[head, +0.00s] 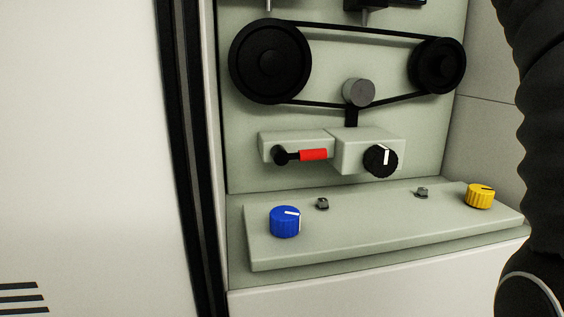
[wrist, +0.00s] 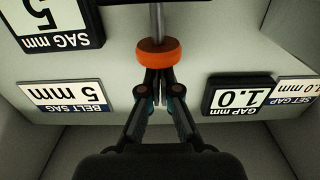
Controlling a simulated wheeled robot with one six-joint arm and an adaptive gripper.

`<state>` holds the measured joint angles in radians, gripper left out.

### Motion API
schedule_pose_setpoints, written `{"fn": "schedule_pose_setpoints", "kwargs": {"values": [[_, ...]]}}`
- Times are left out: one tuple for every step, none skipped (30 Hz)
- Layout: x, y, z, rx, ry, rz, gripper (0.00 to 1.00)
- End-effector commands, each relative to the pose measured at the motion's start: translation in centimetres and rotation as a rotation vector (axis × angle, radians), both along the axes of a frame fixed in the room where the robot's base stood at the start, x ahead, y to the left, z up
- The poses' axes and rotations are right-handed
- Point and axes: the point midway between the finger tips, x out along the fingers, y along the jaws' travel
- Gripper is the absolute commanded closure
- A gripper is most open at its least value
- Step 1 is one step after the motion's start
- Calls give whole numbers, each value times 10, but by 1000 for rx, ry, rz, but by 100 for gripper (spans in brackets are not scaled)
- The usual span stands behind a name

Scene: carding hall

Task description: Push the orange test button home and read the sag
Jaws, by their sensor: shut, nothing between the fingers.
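The orange test button (wrist: 157,56) is a round orange cap on a grey metal stem (wrist: 157,20), at the top middle of the wrist view. My gripper (wrist: 158,76) is shut and empty, its fingertips right at the button's lower edge in the picture. I cannot tell whether they touch it. The sag display (wrist: 50,15) appears upside down at top left, cut by the frame, with a 5 visible above "SAG mm". A plate below it (wrist: 65,95) reads "BELT SAG 5 mm". Neither button nor gripper shows in the head view.
A gap display (wrist: 238,97) reads 1.0, beside a "SET GAP 1.0 mm" plate (wrist: 300,89). The head view shows two pulleys (head: 270,61) (head: 437,65), a belt, a grey roller (head: 359,92), a red-handled lever (head: 313,155) and black (head: 381,161), blue (head: 285,222) and yellow (head: 480,196) knobs.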

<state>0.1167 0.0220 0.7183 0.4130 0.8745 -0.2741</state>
Motion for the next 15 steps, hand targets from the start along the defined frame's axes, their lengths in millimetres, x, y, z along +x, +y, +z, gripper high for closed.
{"fn": "schedule_pose_setpoints", "kwargs": {"values": [[0,0,-3,0,0,0,100],[0,0,-3,0,0,0,100],[0,0,-4,0,0,0,100],[0,0,-5,0,0,0,100],[0,0,-6,0,0,0,100],[0,0,-7,0,0,0,100],[0,0,-8,0,0,0,100],[0,0,-8,0,0,0,100],[0,0,-9,0,0,0,100],[0,0,-10,0,0,0,100],[0,0,-11,0,0,0,100],[0,0,-12,0,0,0,100],[0,0,-13,0,0,0,100],[0,0,-14,0,0,0,100],[0,0,-15,0,0,0,100]]}}
